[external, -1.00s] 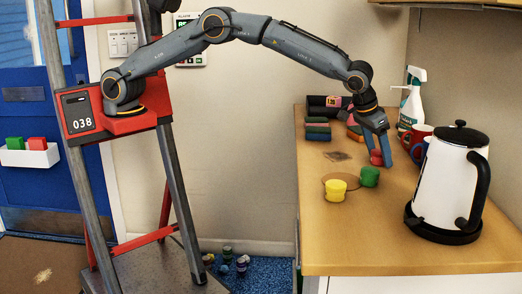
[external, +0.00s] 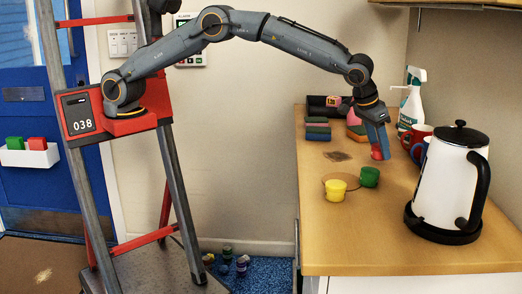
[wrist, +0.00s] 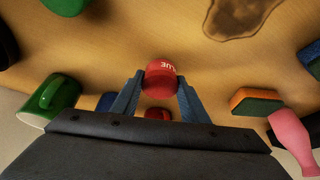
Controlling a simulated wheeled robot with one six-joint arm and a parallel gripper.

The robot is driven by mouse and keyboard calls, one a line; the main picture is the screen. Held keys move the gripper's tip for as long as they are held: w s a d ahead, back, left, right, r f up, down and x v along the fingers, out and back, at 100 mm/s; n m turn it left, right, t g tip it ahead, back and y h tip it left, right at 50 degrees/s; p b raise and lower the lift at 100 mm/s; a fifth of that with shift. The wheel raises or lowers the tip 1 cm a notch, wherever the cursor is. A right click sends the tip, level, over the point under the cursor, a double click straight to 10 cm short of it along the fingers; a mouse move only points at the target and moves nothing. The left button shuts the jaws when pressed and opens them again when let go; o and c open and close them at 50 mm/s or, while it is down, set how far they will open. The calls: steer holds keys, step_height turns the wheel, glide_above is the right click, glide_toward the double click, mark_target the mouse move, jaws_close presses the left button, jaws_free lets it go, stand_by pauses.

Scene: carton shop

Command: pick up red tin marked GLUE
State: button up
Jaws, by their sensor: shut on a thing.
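The red tin (external: 378,154) is between the fingers of my gripper (external: 377,146), over the back part of the wooden counter. In the wrist view the tin (wrist: 160,77) shows white lettering, partly readable as GLUE. My gripper (wrist: 160,88) is shut on it, with one blue-grey finger on each side. The fingers hide part of the tin in the external view. I cannot tell whether its base touches the counter. A second red thing (wrist: 157,113) lies behind it in the wrist view, mostly hidden.
A white kettle (external: 447,185), mugs (external: 415,134) and a spray bottle (external: 412,100) stand to the right. Sponges (external: 317,128) lie behind left. A green mug (wrist: 48,100) shows in the wrist view.

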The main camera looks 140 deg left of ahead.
step_height(320, 180, up, 26)
steer(key=p, duration=0.4)
